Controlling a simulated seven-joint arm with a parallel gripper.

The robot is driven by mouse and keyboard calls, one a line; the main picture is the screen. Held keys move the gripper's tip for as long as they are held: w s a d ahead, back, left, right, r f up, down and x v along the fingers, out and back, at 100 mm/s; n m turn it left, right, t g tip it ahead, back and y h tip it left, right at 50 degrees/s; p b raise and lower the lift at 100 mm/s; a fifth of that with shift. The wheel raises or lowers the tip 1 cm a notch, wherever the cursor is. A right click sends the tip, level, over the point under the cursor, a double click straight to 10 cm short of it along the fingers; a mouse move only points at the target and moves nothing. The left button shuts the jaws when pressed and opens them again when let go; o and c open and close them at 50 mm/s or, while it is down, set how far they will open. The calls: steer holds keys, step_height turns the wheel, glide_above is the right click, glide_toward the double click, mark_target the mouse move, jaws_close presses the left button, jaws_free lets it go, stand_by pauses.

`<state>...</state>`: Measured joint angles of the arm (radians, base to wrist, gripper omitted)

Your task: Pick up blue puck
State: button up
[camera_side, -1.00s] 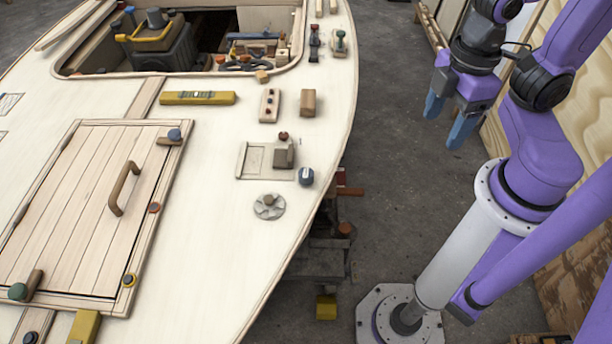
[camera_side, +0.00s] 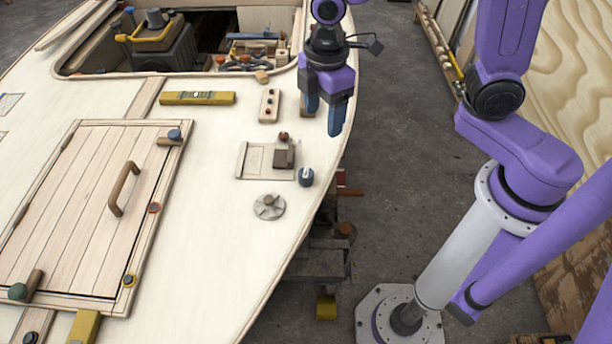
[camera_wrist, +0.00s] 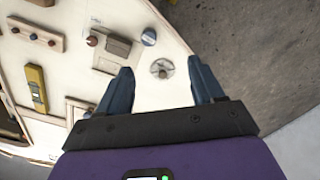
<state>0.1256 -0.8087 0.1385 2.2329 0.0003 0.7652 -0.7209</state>
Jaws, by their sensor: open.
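A small dark-blue round puck with a pale mark on its side (camera_side: 306,177) sits on the pale plywood deck, near its right edge. It also shows in the wrist view (camera_wrist: 149,36), beyond my fingertips. My gripper (camera_side: 325,118) hangs over the right edge of the deck with its two blue fingers pointing down. It is apart from the puck, higher in the side picture. A second blue round knob (camera_side: 174,135) is at the hatch's upper right corner.
A latch plate with a brown block (camera_side: 284,155) lies just left of the puck. A grey spoked disc (camera_side: 269,206) is below it. A wooden strip with knobs (camera_side: 269,105) and a yellow level (camera_side: 197,98) lie further back. Bare deck lies below the disc.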

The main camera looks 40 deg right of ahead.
steer(key=w+a+f, duration=0.1)
steer(key=w+f, duration=0.1)
steer(key=w, duration=0.1)
glide_toward(306, 173)
steer(key=shift+n, duration=0.4)
step_height(306, 173, down, 9)
steer(key=shift+f, duration=0.2)
stand_by(0.4)
steer(key=c, duration=1.1)
steer(key=shift+c, duration=0.2)
steer(key=shift+r, duration=0.2)
